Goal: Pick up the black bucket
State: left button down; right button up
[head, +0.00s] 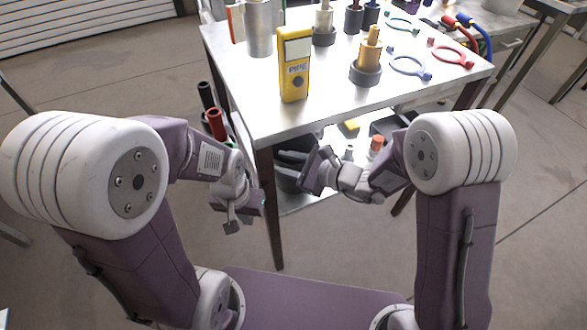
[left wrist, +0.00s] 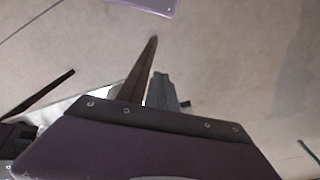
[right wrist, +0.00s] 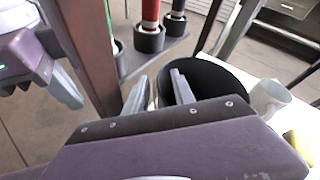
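The black bucket (right wrist: 222,82) shows in the right wrist view as a dark round opening just beyond my right gripper (right wrist: 158,82). Its two grey fingers are apart. The right finger overlaps the bucket's near left rim, and the left finger is outside it; contact cannot be told. In the head view the bucket (head: 288,178) is under the table, partly hidden by the table and my right gripper (head: 312,172). My left gripper (head: 233,222) hangs left of the table leg, empty. In the left wrist view its grey fingers (left wrist: 165,92) appear together.
A brown table leg (right wrist: 88,50) stands left of my right gripper. Red and black cylinders in dark bases (right wrist: 149,38) stand beyond it. A white cup-like object (right wrist: 268,98) is right of the bucket. The metal tabletop (head: 330,108) is overhead, holding a yellow meter (head: 294,68). Floor at left is clear.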

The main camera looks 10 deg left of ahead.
jog(key=shift+r, duration=0.1)
grip_shut()
dwell(1.2)
